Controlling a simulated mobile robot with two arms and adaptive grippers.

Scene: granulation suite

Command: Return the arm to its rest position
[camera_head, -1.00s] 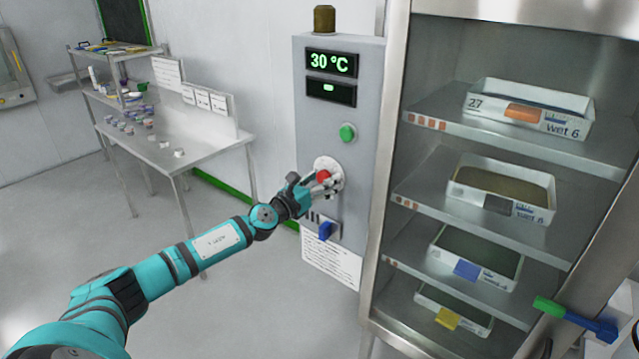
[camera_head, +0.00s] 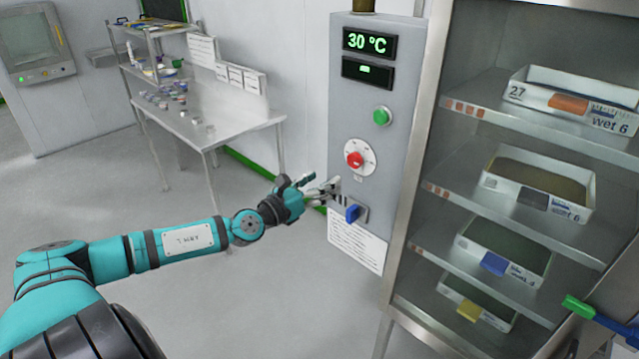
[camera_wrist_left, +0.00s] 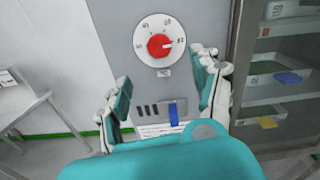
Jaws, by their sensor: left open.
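My left arm reaches in from the left in the head view. Its gripper (camera_head: 318,187) is open and empty, in front of the grey control panel (camera_head: 344,108), below and left of the red dial (camera_head: 354,160). In the left wrist view the open fingers (camera_wrist_left: 163,90) stand apart, with the red dial (camera_wrist_left: 160,45) on its white scale plate above and between them, clear of both. The blue switch (camera_head: 353,213) sits low on the panel; it also shows between the fingers in the wrist view (camera_wrist_left: 173,115). My right gripper is not in view.
A steel cabinet with glass front holds several labelled trays (camera_head: 538,192) on shelves at the right. Its green and blue handle (camera_head: 579,306) sticks out at lower right. A steel bench (camera_head: 205,135) with small containers stands behind. The floor left of the panel is clear.

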